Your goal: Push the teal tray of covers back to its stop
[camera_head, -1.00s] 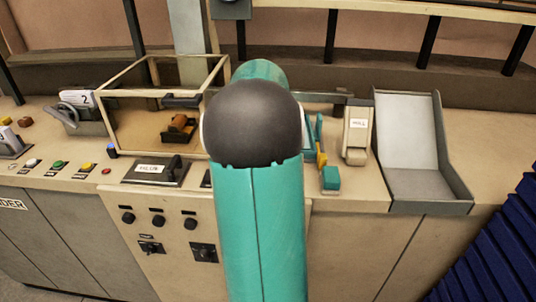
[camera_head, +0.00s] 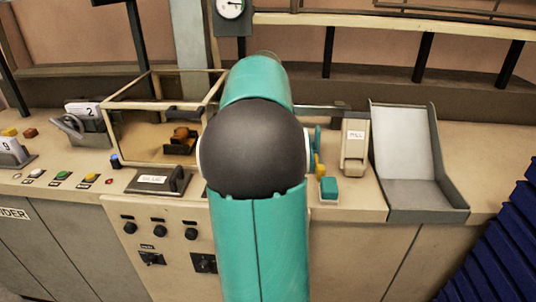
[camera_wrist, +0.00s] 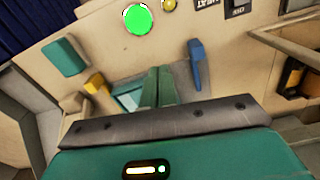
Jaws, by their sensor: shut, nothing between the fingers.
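My gripper (camera_wrist: 158,88) shows in the wrist view as two dark green fingers close together, shut and empty. A pale teal and whitish piece (camera_wrist: 128,99), which looks like part of the teal tray, lies beside and partly behind the fingers. Whether they touch it, I cannot tell. In the head view my arm hides the gripper and most of the tray's area. Only a narrow teal edge (camera_head: 317,136) shows right of my arm, and I cannot tell whether it is the tray. The covers and the stop cannot be made out.
A yellow handle (camera_wrist: 97,83) and a teal block (camera_wrist: 65,57) stand on one side of the fingers, a blue lever (camera_wrist: 196,62) on the other. A lit green button (camera_wrist: 138,18) is beyond. A framed box (camera_head: 150,162) and a grey chute (camera_head: 408,150) flank my arm.

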